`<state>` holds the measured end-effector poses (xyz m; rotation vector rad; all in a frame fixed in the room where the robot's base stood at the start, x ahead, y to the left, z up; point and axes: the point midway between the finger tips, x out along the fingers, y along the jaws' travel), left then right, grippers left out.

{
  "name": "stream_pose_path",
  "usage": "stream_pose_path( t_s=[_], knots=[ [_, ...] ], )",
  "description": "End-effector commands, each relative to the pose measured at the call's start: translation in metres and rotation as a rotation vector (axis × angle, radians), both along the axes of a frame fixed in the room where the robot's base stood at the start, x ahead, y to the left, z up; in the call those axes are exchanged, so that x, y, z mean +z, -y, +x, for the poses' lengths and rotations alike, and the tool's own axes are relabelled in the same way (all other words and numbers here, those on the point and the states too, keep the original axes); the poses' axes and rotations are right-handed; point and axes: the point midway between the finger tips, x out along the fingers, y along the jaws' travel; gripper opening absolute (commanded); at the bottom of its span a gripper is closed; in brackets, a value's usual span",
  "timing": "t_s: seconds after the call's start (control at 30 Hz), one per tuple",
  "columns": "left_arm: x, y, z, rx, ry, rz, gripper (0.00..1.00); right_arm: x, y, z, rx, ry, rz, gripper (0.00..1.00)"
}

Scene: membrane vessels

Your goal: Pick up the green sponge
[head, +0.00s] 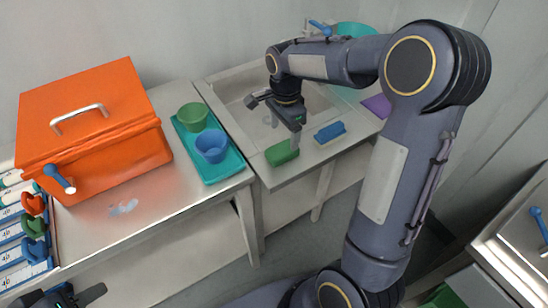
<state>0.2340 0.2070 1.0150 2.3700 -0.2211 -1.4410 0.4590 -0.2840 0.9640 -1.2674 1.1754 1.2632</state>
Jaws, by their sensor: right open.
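The green sponge (281,153) lies on the front edge of the sink counter, left of a blue sponge-like block (330,132). My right gripper (273,122) is open, its fingers spread wide and pointing down. One finger is over the sink basin, and the other is just above and behind the green sponge in the picture. Nothing is held in it. Whether that finger touches the sponge is unclear. My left gripper (62,297) shows at the bottom left corner, partly cut off, far from the sponge; its opening is not clear.
The sink basin (240,93) lies behind the sponge. Left of it, a teal tray (224,173) holds a green bowl (193,115) and a blue bowl (211,147). An orange box (90,130) stands further left. A purple item (378,105) lies on the right.

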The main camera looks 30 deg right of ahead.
Motion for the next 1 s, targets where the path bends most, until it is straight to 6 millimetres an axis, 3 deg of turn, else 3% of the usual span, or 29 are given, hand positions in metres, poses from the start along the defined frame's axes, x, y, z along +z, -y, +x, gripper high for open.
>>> stream_pose_path(
  t_s=[0.5,0.8,1.0],
  knots=[
    [0.007,0.0,0.0,0.0,0.0,0.0,0.36,-0.066,0.004,-0.002,0.003,-0.003,0.003,0.75],
    [0.007,0.0,0.0,0.0,0.0,0.0,0.36,-0.071,0.004,-0.002,0.002,0.001,0.003,0.75],
    [0.007,0.0,0.0,0.0,0.0,0.0,0.36,-0.07,0.004,-0.002,0.003,0.001,0.003,0.49]
  ],
)
